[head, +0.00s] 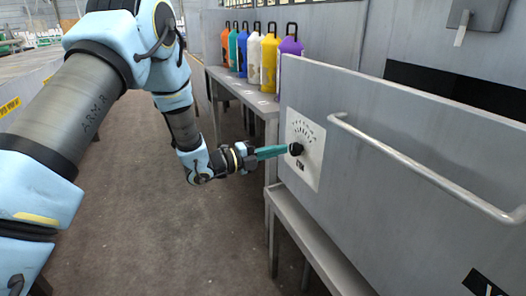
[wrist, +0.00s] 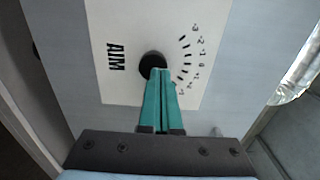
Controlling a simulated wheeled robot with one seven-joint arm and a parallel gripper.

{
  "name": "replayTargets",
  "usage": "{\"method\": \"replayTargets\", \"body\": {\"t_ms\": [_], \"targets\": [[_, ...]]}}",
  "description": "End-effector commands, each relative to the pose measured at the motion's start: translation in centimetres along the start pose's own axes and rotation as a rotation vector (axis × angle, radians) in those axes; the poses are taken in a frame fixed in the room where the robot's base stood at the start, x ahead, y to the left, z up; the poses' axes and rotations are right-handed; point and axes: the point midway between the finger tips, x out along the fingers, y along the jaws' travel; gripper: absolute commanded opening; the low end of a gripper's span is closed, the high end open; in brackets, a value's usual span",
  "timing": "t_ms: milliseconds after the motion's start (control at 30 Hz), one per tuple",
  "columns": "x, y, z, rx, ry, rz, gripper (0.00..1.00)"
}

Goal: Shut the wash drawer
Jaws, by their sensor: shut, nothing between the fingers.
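The wash drawer's grey front panel (head: 365,140) fills the right of the head view, with a pale bar handle (head: 425,172) across it. The panel stands out in front of the cabinet wall, with a dark opening (head: 455,88) above and behind it. A white dial plate (head: 304,172) with a black knob (head: 296,149) is on the panel's left part. My gripper (head: 285,151) has green fingers, shut and empty, their tips at the knob. In the wrist view the closed fingers (wrist: 160,74) reach the knob (wrist: 152,62); I cannot tell whether they touch it.
Several coloured bottles (head: 262,60) stand on a grey bench (head: 235,88) left of the drawer. A grey ledge (head: 315,240) runs below the panel. A switch lever (head: 461,30) is on the wall above. The floor (head: 140,200) to the left is clear.

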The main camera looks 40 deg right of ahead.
Motion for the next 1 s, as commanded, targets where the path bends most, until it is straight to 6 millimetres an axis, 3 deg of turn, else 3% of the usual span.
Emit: {"method": "replayTargets", "body": {"t_ms": [167, 667, 867, 1000], "targets": [[1.2, -0.1, 0.0, 0.000, -0.001, 0.000, 0.00], [1.7, 0.1, 0.0, 0.000, 0.000, 0.000, 0.00], [4.2, 0.3, -0.1, 0.002, 0.003, -0.003, 0.00], [7.2, 0.5, -0.2, 0.003, 0.004, -0.004, 0.00]]}}
